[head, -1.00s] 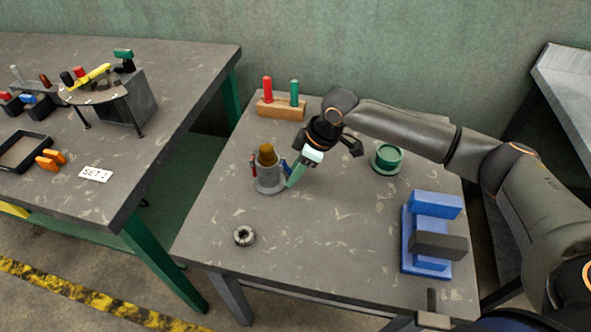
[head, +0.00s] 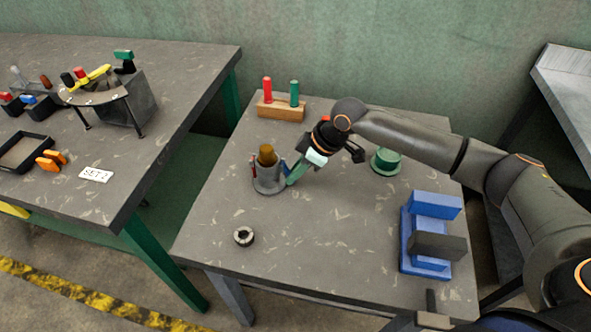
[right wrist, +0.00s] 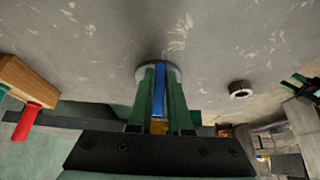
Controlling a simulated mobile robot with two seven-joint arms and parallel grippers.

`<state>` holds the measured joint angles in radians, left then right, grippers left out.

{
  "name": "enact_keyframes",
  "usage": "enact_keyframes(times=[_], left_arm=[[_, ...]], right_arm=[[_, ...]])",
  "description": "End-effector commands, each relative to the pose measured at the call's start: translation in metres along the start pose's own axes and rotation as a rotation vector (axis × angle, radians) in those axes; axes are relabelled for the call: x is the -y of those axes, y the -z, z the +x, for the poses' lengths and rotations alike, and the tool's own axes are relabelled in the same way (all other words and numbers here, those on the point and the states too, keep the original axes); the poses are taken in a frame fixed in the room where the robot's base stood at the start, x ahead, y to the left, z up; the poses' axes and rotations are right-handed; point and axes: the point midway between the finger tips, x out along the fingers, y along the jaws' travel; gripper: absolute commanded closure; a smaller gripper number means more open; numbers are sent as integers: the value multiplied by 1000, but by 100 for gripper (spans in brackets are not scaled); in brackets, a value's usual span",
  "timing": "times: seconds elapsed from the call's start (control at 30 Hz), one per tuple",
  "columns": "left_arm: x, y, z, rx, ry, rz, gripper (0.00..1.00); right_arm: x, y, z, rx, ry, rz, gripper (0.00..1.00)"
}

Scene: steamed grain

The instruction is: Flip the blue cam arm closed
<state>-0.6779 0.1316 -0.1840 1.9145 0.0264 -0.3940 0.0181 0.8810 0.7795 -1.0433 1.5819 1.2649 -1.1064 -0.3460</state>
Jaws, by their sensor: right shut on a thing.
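A grey round fixture (head: 268,184) holds a brown-topped cylinder (head: 267,155) upright on the table. It has a red arm (head: 253,167) on its left and the blue cam arm (head: 284,166) on its right. My right gripper (head: 291,178), with green fingers, reaches the fixture's right side. In the right wrist view, the blue cam arm (right wrist: 160,88) stands between the green fingers (right wrist: 160,100), which are shut on it. The fingers hide part of the fixture base (right wrist: 174,72). My left gripper is not in view.
A wooden block (head: 281,109) with red and green pegs stands at the back. A green round part (head: 386,161) and a blue fixture with a grey block (head: 425,262) are on the right. A dark ring (head: 244,237) lies in front. The table's middle is clear.

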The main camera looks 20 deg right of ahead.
Motion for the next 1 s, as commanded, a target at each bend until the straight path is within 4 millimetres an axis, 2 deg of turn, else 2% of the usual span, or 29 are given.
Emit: enact_keyframes(times=[0.3, 0.7, 0.73, 1.0], left_arm=[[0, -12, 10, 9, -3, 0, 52], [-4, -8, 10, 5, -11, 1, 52], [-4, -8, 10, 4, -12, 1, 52], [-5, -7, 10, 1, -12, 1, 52]], right_arm=[[1, 0, 11, -235, 3, 2, 100], [0, 3, 9, -270, -1, -1, 100], [0, 3, 9, -270, -1, -1, 81], [0, 3, 9, -269, -1, -1, 52]])
